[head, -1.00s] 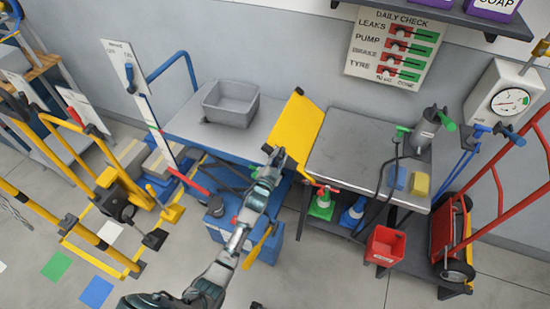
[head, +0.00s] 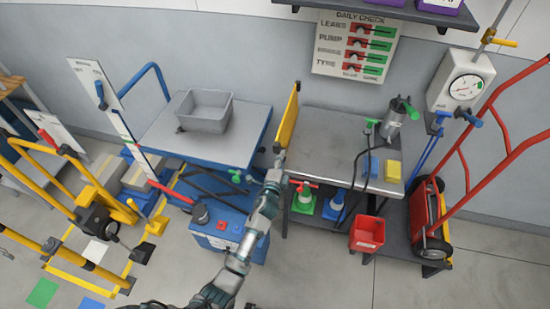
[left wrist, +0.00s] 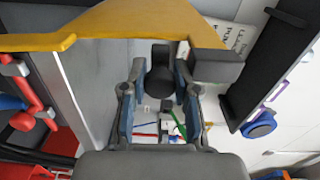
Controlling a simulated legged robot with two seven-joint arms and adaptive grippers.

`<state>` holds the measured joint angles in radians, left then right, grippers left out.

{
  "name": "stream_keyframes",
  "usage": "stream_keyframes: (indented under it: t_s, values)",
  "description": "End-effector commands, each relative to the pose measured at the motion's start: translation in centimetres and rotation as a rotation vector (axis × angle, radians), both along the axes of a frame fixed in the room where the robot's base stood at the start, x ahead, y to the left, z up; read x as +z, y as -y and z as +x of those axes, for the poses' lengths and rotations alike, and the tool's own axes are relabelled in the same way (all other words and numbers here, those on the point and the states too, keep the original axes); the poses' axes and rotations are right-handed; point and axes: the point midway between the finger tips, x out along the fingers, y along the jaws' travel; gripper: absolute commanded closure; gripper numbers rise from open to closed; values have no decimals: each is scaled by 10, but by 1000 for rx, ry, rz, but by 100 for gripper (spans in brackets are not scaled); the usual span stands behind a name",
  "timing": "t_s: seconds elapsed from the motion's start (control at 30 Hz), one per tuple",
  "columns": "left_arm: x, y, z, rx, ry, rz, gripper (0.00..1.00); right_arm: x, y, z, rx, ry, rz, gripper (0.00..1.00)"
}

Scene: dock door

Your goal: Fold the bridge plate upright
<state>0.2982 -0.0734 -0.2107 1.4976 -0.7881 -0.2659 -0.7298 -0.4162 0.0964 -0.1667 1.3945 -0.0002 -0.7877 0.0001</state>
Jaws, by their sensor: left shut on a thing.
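The yellow bridge plate (head: 289,118) shows as a narrow band, nearly edge-on and close to upright, at the left edge of the grey steel bench (head: 325,140). My left gripper (head: 279,161) is at the plate's near end and is shut on it. In the left wrist view the plate (left wrist: 90,42) crosses the top, and the fingers (left wrist: 158,90) stand on both sides of a dark part; the exact contact is hard to see. My right gripper is not in view.
A pump (head: 394,122), blue and yellow blocks are on the bench. A red bucket (head: 367,234) and a red hand truck (head: 428,215) stand right.

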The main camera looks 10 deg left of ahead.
Motion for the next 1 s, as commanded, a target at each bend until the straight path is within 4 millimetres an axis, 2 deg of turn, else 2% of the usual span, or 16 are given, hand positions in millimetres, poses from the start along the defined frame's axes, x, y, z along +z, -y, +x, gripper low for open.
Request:
stream_keyframes:
  t_s: [0.23,0.77,0.8,0.9,1.0]
  values:
    - [-6,10,-1,-1,-5,79,100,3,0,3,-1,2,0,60]
    - [-8,13,-2,-2,-8,104,100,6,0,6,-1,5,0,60]
    - [-9,14,-2,-2,-8,104,66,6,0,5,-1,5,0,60]
    - [-8,13,-1,-2,-7,103,45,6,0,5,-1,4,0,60]
    - [-7,13,-1,0,-4,103,45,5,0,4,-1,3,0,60]
